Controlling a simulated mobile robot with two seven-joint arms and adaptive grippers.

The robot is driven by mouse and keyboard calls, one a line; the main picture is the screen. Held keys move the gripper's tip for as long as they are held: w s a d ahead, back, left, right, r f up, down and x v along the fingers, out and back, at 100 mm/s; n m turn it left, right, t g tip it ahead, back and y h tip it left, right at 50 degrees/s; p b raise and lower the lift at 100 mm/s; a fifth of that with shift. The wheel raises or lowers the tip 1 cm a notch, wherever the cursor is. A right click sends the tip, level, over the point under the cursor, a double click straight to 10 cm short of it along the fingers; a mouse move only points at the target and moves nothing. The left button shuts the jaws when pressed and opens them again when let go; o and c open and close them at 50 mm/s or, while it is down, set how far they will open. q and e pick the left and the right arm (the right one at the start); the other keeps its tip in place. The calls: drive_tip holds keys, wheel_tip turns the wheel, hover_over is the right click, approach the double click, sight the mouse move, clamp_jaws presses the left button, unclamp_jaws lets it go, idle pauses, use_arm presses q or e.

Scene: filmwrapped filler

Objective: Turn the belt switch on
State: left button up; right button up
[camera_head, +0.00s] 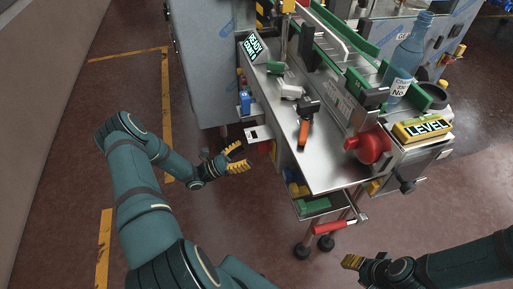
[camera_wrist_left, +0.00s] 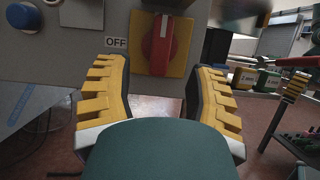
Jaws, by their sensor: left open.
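The belt switch (camera_wrist_left: 161,45) is a red rotary handle on a yellow square plate, set in a grey panel in the left wrist view. Its handle stands about upright, and an OFF label (camera_wrist_left: 116,42) is on its left. My left gripper (camera_wrist_left: 160,72) is open, with one yellow finger on each side of the space below and before the switch; nothing is between the fingers. In the head view my left gripper (camera_head: 237,158) is beside the left side of the steel machine, where the switch's face cannot be made out. My right gripper (camera_head: 353,262) is at the bottom, far from the switch.
A blue button (camera_wrist_left: 22,15) is left of the switch on the panel. The steel machine table (camera_head: 335,172) carries a bottle (camera_head: 407,68), an orange-handled tool (camera_head: 304,132), a red knob (camera_head: 374,146) and a yellow LEVEL box (camera_head: 421,129).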

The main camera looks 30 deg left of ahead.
use_arm(q)
drive_tip(key=v, duration=0.4)
drive_tip(key=shift+s+a+f, duration=0.15)
drive_tip(key=shift+s+a, duration=0.1)
drive_tip(key=shift+s, duration=0.05)
idle(0.4)
